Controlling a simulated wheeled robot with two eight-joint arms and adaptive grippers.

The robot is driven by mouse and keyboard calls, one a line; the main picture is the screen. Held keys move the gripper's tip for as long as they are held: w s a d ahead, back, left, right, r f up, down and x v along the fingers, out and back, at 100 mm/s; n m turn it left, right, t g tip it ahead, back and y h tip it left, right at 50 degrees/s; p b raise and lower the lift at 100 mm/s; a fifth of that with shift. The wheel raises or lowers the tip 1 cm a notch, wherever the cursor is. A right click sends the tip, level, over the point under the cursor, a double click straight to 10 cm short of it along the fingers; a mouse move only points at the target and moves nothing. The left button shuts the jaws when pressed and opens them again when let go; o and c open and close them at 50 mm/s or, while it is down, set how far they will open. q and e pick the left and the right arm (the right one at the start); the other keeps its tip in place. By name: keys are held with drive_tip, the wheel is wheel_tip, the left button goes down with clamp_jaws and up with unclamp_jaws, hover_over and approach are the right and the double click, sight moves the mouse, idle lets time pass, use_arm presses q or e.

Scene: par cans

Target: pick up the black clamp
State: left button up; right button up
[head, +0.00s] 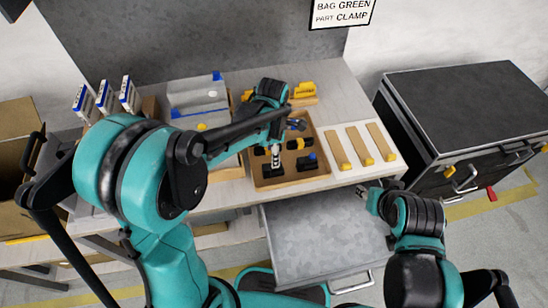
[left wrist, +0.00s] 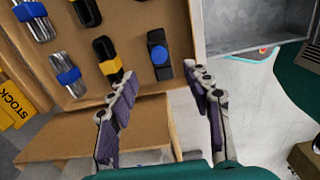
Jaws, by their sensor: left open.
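A wooden tray (head: 256,184) on the workbench holds several dark parts. In the left wrist view, a black clamp-like part with a blue oval (left wrist: 158,57) lies in the tray (left wrist: 183,20), beside a black part with a yellow end (left wrist: 106,58). Which one the task calls the black clamp I cannot tell for sure.
Metal bundles with blue bands (left wrist: 64,75) lie in the tray. An open grey drawer (head: 320,240) sticks out below the bench. Wooden strips with yellow ends (head: 357,145) lie right of the tray. A dark cabinet (head: 460,105) stands at right, and a cardboard box (head: 18,115) at left.

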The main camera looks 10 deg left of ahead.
use_arm(q)
wheel_tip(320, 180, down, 3)
drive_tip(key=shift+s+r+b, duration=0.1)
drive_tip(key=shift+b, duration=0.5)
wheel_tip(320, 180, down, 5)
drive_tip(key=b, duration=0.2)
drive_tip(key=shift+a+b, duration=0.1)
drive_tip(key=shift+b, duration=0.2)
drive_tip(key=shift+c, duration=1.3)
clamp_jaws()
